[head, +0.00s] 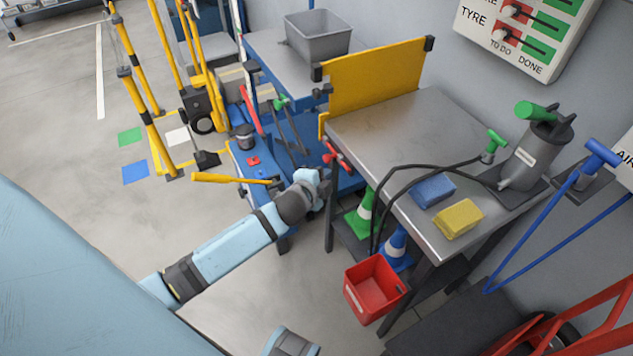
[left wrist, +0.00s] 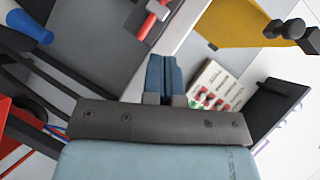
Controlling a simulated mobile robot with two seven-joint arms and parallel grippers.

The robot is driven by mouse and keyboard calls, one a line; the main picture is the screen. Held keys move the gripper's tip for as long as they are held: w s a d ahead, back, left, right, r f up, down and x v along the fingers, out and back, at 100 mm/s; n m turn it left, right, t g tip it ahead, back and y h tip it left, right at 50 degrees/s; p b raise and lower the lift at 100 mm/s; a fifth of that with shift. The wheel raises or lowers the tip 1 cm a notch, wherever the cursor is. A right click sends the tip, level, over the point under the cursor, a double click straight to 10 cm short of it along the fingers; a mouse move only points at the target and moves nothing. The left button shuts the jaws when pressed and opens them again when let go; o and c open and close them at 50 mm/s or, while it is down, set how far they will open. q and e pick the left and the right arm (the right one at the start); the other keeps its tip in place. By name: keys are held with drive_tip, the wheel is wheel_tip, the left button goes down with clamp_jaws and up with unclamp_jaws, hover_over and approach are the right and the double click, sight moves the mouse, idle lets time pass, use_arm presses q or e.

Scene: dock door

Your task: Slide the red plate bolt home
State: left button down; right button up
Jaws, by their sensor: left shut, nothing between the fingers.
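The red plate bolt (head: 336,153) is at the near left end of the steel bench, below the yellow panel. In the left wrist view a red piece with a grey end (left wrist: 152,18), which looks like the bolt, lies beyond my fingers. My left gripper (head: 325,175) is just below the bolt in the head view. Its blue fingers (left wrist: 166,58) are shut together and empty, apart from the red piece. Whether the bolt is in its keeper cannot be told. My right gripper is not in view.
The yellow panel (head: 375,78) stands at the bench's back left edge. The steel bench (head: 390,120) carries a blue block (head: 433,191), a yellow block (head: 459,219) and a grey pump (head: 535,155). A red bucket (head: 375,289) and cones are below. A blue cart (head: 250,165) stands left.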

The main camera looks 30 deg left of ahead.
use_arm(q)
drive_tip(key=w+a+f+b, duration=0.1)
drive_tip(key=w+a+f, duration=0.2)
drive_tip(key=w, duration=0.3)
drive_tip(key=shift+w, duration=0.15)
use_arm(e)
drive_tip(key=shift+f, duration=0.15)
use_arm(q)
drive_tip(key=shift+f, duration=0.1)
drive_tip(key=w+a, duration=0.1)
drive_tip(key=a+p, duration=0.1)
drive_tip(key=a, duration=0.1)
drive_tip(key=shift+w, duration=0.4)
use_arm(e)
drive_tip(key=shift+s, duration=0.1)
